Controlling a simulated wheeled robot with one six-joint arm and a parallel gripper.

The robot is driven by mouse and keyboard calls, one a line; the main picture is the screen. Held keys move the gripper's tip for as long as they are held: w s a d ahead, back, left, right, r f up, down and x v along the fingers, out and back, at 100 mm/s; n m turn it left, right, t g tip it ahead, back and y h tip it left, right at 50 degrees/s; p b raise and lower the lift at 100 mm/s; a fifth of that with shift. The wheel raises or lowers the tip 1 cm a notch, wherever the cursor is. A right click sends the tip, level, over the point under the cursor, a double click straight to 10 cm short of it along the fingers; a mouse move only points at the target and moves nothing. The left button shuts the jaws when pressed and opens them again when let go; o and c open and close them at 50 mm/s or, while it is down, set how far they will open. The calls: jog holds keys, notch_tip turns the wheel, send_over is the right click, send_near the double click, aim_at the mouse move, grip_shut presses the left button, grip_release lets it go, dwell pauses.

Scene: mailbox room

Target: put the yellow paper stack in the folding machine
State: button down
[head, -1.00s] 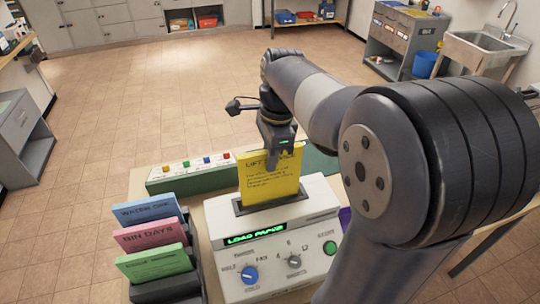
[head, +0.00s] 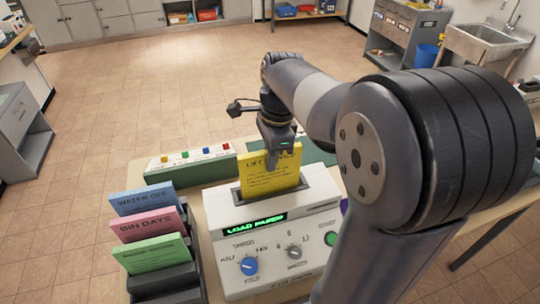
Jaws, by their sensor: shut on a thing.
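The yellow paper stack (head: 262,178) stands upright at the slot on top of the white folding machine (head: 275,228). Its lower edge is hidden in the slot. My gripper (head: 275,160) is shut on the stack's upper part from above, and its fingers cover some of the printed heading. The machine's green display (head: 256,224) reads "LOAD PAPER". A blue knob (head: 249,266), a grey knob (head: 294,252) and a green button (head: 331,239) sit on its front.
A black rack (head: 165,282) left of the machine holds blue (head: 143,201), pink (head: 146,225) and green (head: 152,253) paper stacks. A green box with coloured buttons (head: 193,165) stands behind. My arm hides the table's right side.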

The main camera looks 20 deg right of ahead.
jog(key=shift+f, duration=0.15)
notch_tip(320, 180, down, 4)
jog(key=shift+b, duration=1.2)
jog(key=c, duration=1.3)
grip_release()
notch_tip(320, 180, up, 7)
jog(key=p, duration=0.6)
jog(key=shift+p, duration=0.4)
jog(key=shift+f, duration=0.15)
